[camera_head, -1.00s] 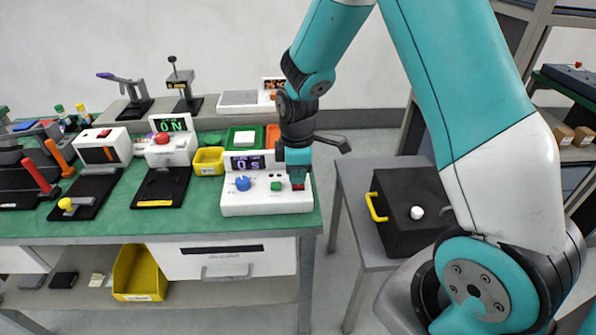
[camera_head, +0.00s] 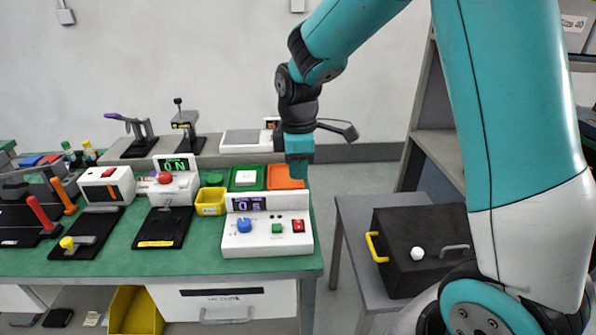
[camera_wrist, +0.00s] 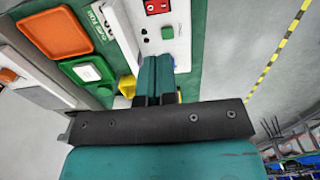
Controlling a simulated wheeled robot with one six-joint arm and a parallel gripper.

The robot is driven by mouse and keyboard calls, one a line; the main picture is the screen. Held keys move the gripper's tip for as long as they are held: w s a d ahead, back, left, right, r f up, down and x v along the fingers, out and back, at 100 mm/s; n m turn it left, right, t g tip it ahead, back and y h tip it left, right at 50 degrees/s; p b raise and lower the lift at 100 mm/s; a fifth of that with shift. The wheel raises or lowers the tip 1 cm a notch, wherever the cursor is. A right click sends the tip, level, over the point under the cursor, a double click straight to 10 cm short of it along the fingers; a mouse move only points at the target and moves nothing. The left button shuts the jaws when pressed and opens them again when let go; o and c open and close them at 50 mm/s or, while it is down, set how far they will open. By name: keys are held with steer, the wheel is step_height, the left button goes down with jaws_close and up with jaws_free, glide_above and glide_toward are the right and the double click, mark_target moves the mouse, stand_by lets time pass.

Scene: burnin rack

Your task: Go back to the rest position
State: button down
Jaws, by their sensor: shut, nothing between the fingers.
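My gripper (camera_head: 298,165) is raised above the white control box (camera_head: 266,243) in the head view, with its fingers pointing down and apart from the box. Its two teal fingers lie together and hold nothing; they also show in the wrist view (camera_wrist: 155,75). The box carries a blue knob (camera_head: 244,225), a green button (camera_head: 278,228), a red switch (camera_head: 298,226) and a small display reading "0 s". The wrist view shows the red switch (camera_wrist: 150,8) and green button (camera_wrist: 168,32) beyond the fingers.
Behind the box lie a green tray (camera_head: 262,172), an orange tray (camera_head: 290,184) and a yellow bin (camera_head: 211,201). Other devices stand to the left on the green bench. A black case (camera_head: 420,275) sits on a grey side table (camera_head: 350,215) at right.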

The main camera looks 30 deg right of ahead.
steer(key=s+a+r+m+y, duration=0.2)
steer(key=s+a+r, duration=0.2)
steer(key=s+a, duration=0.3)
steer(key=s+a+r+m+y, duration=0.2)
steer(key=s+a, duration=0.5)
steer(key=s, duration=0.8)
step_height(320, 180, up, 3)
steer(key=shift+s+a+f+m+p, duration=0.15)
steer(key=shift+s+a+m+p, duration=0.15)
steer(key=shift+m, duration=0.3)
